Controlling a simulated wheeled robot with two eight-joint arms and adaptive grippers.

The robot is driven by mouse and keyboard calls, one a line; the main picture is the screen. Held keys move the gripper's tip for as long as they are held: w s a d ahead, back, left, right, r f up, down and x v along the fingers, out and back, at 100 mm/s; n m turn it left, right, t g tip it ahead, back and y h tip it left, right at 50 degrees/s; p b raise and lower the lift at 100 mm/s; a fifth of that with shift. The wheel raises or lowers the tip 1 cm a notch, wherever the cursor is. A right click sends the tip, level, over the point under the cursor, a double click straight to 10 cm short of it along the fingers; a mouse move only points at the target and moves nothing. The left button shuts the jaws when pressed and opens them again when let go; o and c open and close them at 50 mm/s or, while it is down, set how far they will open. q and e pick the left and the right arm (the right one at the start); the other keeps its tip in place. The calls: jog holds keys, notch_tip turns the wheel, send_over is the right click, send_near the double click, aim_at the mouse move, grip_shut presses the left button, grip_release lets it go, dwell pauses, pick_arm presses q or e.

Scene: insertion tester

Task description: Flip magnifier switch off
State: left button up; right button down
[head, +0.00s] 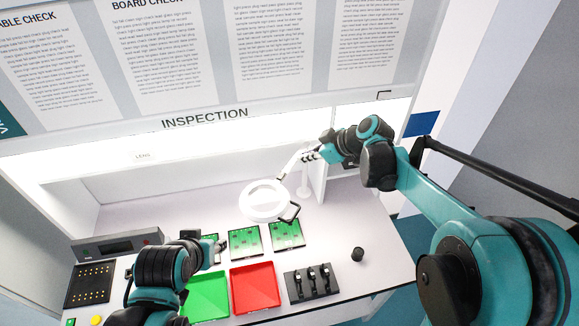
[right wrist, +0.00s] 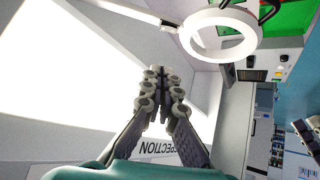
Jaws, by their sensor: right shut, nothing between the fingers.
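The magnifier is a white ring lamp (head: 249,206) on a jointed arm, over the back middle of the bench. In the right wrist view its ring (right wrist: 187,38) is at the top, with its white arm running to the upper left. I cannot make out its switch. My right gripper (head: 308,156) is just above and right of the ring, beside the magnifier's arm in the head view; I cannot tell if they touch. In the right wrist view its fingers (right wrist: 159,76) are together and empty. My left gripper (head: 217,244) is low over the left of the bench; its fingers are unclear.
A green tray (head: 207,299) and a red tray (head: 255,288) lie at the front. Green circuit boards (head: 287,234) lie behind them. A black rack (head: 311,284) and a small black cylinder (head: 357,254) are to the right. A grey device (head: 117,243) stands at the left.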

send_over(287, 170)
jog(key=s, duration=0.4)
notch_tip(287, 170, down, 8)
jog(key=r, duration=0.1)
jog(key=shift+w+f+b, duration=0.2)
jog(key=shift+f+b, duration=0.1)
jog(key=shift+f, duration=0.7)
jog(key=shift+w+f+b, duration=0.15)
jog(key=shift+f+b, duration=0.1)
jog(key=shift+f, duration=0.7)
jog(key=shift+f, duration=0.1)
